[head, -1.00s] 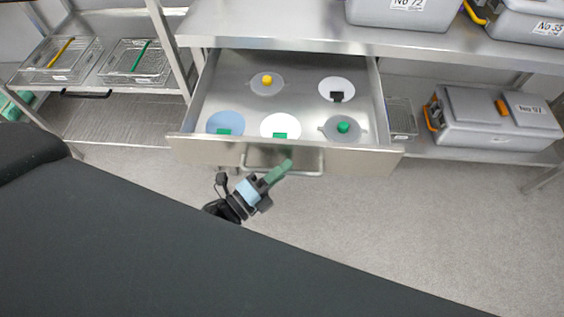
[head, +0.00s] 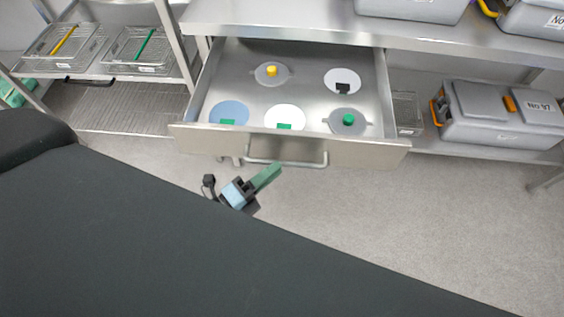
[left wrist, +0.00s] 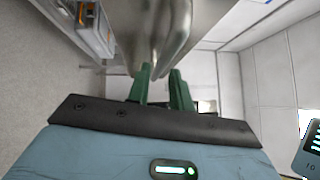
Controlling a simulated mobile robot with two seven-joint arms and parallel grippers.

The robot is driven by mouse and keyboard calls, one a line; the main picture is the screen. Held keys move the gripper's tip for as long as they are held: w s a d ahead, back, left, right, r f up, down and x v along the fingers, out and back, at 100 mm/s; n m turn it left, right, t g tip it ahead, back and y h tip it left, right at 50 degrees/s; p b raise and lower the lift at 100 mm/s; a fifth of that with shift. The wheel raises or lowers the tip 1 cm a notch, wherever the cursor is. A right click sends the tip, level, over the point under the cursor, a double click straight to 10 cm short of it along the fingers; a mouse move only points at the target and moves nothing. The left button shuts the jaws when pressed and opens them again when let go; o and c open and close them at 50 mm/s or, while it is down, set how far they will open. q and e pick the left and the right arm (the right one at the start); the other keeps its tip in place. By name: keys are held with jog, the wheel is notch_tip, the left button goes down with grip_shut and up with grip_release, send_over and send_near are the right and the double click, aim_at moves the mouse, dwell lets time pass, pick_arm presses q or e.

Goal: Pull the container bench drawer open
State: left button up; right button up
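The bench drawer (head: 385,148) stands pulled out from under the steel bench in the head view, with its inside showing. Its bar handle (head: 300,164) is on the front panel. My left gripper (head: 268,177) is just in front of and below the handle, its green fingertips close to the bar. In the left wrist view the two green fingers (left wrist: 161,80) stand apart with a gap between them. A shiny metal piece that looks like the handle (left wrist: 172,40) lies just ahead of the fingertips; whether it touches them is hard to tell. My right gripper is not in view.
Inside the drawer lie several discs with knobs, such as a blue disc (head: 229,109) and a white disc (head: 340,75). Wire baskets (head: 140,50) are on the left shelf, and a grey case (head: 500,115) is on the right shelf. The floor (head: 400,215) before the drawer is clear.

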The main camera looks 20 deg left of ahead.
pick_arm(q)
jog(key=shift+v, duration=1.85)
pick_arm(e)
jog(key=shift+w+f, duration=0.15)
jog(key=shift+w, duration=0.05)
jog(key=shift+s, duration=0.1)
